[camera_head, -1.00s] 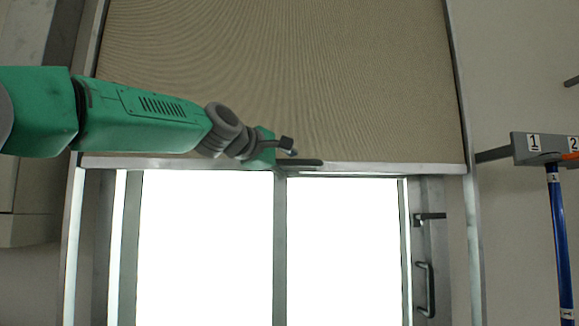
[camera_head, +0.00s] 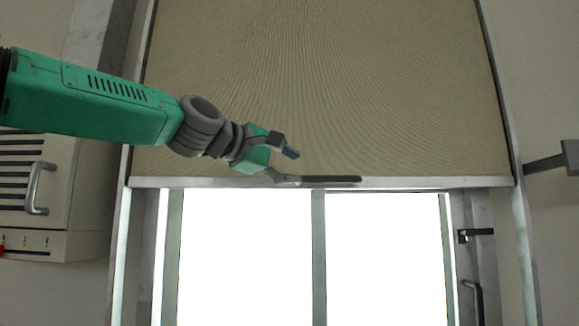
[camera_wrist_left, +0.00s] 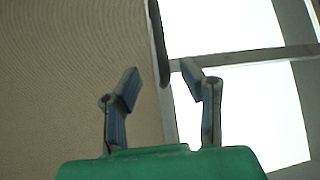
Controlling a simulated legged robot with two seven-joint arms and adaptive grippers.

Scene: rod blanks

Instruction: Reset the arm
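My left gripper (camera_head: 291,166) comes in from the left in the head view, in front of the lower edge of a beige blind (camera_head: 330,90). Its fingers are spread. In the left wrist view the gripper (camera_wrist_left: 160,80) shows two separate fingertips with nothing between them. A dark bar handle (camera_head: 335,180) runs along the blind's metal bottom rail (camera_head: 430,183). The lower finger overlaps the handle's left end in the head view; I cannot tell whether they touch. The handle (camera_wrist_left: 157,40) lies beyond the fingertips in the wrist view. My right gripper is not in view.
Below the blind is a bright window (camera_head: 245,255) with metal frames and a latch (camera_head: 475,233) at right. A white vented cabinet (camera_head: 35,190) with a grey handle stands at left. A grey wall bracket (camera_head: 548,163) juts in at the right edge.

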